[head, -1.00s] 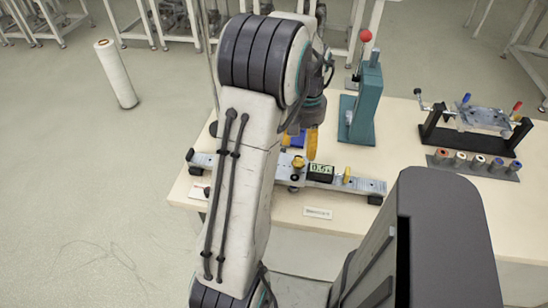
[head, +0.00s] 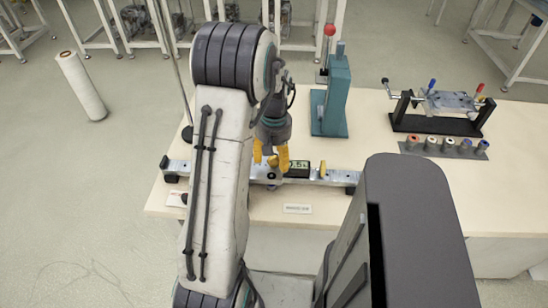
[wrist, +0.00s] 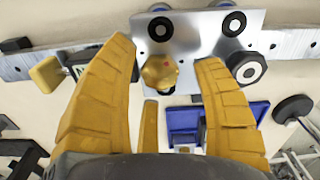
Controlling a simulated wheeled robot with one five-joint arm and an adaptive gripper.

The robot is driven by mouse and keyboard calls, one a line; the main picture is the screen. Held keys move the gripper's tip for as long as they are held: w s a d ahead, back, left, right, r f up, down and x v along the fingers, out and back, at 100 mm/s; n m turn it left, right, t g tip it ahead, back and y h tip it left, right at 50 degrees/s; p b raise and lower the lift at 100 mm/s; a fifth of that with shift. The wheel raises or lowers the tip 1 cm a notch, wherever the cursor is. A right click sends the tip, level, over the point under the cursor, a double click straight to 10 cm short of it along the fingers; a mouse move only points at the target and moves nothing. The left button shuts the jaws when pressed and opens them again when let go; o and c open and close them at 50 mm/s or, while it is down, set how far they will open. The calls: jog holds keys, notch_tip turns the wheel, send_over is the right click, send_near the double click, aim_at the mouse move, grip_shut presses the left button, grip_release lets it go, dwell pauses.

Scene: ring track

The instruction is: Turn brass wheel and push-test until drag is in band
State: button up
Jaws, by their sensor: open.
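The brass wheel (wrist: 159,73) shows in the wrist view as a gold knob with a red mark, on a silver carriage plate (wrist: 195,24) with black rollers. My gripper (wrist: 166,62) is open, its yellow fingers spread to either side of the wheel, with visible space on both sides. I cannot tell whether the fingertips reach its depth. In the head view my gripper (head: 271,160) is over the metal rail (head: 337,177), and the wheel is hidden there. A small display with green digits (head: 299,169) stands beside it, partly covered by a finger.
A yellow block (head: 322,169) stands on the rail right of the display. Behind are a teal stand (head: 331,98) and a red-knobbed lever (head: 329,30). A black fixture (head: 435,122) and several spools (head: 445,148) sit at right. A blue object (wrist: 187,119) lies near my right finger.

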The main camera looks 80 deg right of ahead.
jog(key=shift+f, duration=0.3)
jog(key=shift+c, duration=0.4)
jog(key=c, duration=1.1)
jog(key=shift+m, duration=0.3)
jog(key=shift+m+b, duration=0.65)
jog(key=shift+m, duration=2.05)
